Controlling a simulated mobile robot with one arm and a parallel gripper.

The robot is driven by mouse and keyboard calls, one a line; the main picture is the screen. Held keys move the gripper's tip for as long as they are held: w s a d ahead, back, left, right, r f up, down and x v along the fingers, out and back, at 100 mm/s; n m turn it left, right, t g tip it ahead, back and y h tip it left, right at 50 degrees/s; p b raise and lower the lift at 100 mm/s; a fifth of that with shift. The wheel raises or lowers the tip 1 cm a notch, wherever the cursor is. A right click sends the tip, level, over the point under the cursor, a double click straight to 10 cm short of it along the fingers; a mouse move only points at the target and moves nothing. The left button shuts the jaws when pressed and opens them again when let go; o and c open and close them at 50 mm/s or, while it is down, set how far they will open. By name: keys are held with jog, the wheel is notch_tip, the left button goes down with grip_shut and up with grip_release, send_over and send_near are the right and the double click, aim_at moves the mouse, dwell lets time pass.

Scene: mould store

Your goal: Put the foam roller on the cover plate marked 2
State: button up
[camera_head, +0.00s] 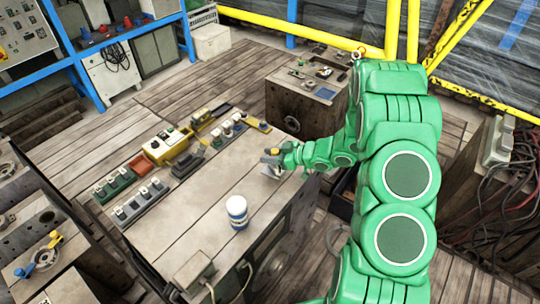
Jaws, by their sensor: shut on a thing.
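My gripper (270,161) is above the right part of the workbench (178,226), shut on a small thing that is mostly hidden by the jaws. Yellow and pale grey patches show at the jaws, but I cannot tell whether this is the foam roller. A white cylinder with blue bands (237,213) stands upright on the bench, nearer than my gripper and apart from it. I cannot make out any cover plate marked 2; markings are too small to read.
Along the bench's far left edge stand a grey switch block (141,203), a green one (114,184), an orange tray (141,164) and a yellow box (166,145). The bench middle is clear.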

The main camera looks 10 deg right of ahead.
jog(key=o, duration=1.1)
jog(key=shift+f, duration=0.1)
jog(key=shift+c, duration=0.2)
jog(key=shift+d+r, duration=0.2)
jog(key=v, duration=1.1)
jog(key=shift+s+d, duration=0.25)
jog(key=shift+w, duration=0.1)
